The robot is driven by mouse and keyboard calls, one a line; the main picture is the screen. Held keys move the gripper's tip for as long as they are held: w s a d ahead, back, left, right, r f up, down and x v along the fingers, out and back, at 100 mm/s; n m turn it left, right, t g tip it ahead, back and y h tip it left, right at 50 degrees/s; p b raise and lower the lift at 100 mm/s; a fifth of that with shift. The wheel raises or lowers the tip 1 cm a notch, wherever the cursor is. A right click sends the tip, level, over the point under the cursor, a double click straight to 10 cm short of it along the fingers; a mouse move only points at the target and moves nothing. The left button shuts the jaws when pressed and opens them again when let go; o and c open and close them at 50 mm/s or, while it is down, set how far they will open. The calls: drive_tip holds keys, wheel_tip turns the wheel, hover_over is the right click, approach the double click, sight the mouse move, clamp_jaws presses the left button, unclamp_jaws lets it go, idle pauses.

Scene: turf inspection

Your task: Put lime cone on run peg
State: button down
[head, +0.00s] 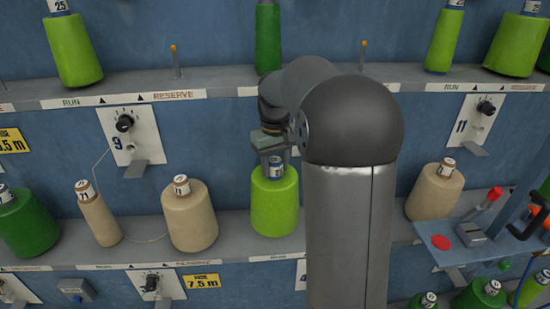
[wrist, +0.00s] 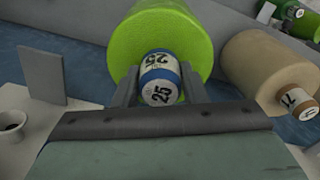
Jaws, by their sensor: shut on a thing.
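The lime cone (head: 274,205) stands upright at the lower shelf, above a RUN label (head: 279,258). My gripper (head: 272,158) is above it, shut on its blue-and-white tube top. In the wrist view the lime cone (wrist: 160,28) shows its tube marked 25 between the two fingers of my gripper (wrist: 156,88). The cone's base is at about shelf height; I cannot tell whether it rests on the shelf or hangs just above it. The run peg under it is hidden.
A beige cone (head: 190,219) stands to the left on the lower shelf (head: 150,252), and another beige cone (head: 435,195) to the right. Bare yellow-tipped pegs (head: 175,62) rise from the upper shelf. A blue stand with red parts (head: 490,240) juts out at right.

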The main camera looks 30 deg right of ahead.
sight(275, 177)
drive_tip(key=shift+f+p, duration=0.3)
drive_tip(key=shift+f, duration=1.75)
drive_tip(key=c, duration=0.9)
unclamp_jaws()
wheel_tip(275, 177, up, 12)
drive_tip(key=shift+r+b, duration=0.1)
drive_tip(key=shift+b, duration=0.4)
drive_tip(key=shift+t, duration=0.4)
drive_tip(key=s+a+f, duration=0.4)
drive_tip(key=s+a, duration=0.1)
drive_tip(key=s, duration=0.3)
drive_tip(key=s+a+f, duration=0.5)
drive_tip(key=s, duration=0.4)
drive_tip(key=s+a+f, duration=0.5)
drive_tip(key=s, duration=0.3)
drive_tip(key=shift+s+f, duration=0.1)
drive_tip(key=shift+s, duration=0.1)
